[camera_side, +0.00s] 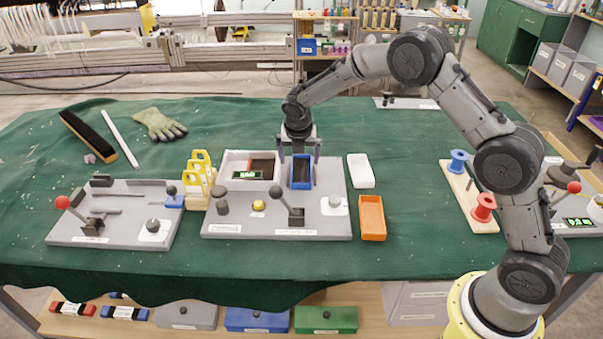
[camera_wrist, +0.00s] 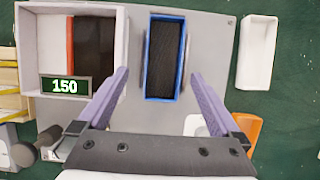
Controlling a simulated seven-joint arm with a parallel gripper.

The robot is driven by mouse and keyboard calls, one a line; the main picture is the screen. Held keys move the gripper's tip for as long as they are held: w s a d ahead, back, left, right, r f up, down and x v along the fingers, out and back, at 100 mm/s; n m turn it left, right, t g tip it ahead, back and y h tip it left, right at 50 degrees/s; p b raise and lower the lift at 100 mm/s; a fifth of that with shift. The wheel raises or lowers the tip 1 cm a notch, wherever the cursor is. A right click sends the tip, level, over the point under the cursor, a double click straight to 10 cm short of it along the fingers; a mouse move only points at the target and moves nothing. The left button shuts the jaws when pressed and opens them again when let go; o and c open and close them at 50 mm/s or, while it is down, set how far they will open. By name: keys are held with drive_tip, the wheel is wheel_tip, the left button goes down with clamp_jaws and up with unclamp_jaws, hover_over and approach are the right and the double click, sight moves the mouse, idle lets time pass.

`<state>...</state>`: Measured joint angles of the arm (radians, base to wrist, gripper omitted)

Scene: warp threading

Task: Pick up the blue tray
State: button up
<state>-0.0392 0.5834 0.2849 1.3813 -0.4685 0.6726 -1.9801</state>
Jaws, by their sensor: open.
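The blue tray (camera_side: 301,184) stands on the grey board of the middle station, just right of a white box. In the wrist view the blue tray (camera_wrist: 180,80) is a narrow blue frame around a dark, ribbed inside. My gripper (camera_side: 300,165) points down over the blue tray. Its two purple fingers (camera_wrist: 158,85) are open, one to each side of the tray in the wrist view. Nothing is held between them. Whether the fingertips touch the tray cannot be told.
A white box (camera_wrist: 122,30) with a display reading 150 is close left of the tray. An empty white tray (camera_side: 361,171) and an orange tray (camera_side: 372,218) lie to the right. A lever (camera_side: 290,208) stands in front.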

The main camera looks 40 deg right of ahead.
sight(301, 172)
drive_tip(key=shift+d+x, duration=0.2)
drive_tip(key=shift+x, duration=1.15)
drive_tip(key=shift+d+x, duration=0.15)
drive_tip(key=shift+x, duration=1.25)
drive_tip(key=shift+s+r, duration=0.1)
drive_tip(key=shift+r, duration=0.05)
clamp_jaws()
drive_tip(key=shift+r, duration=0.1)
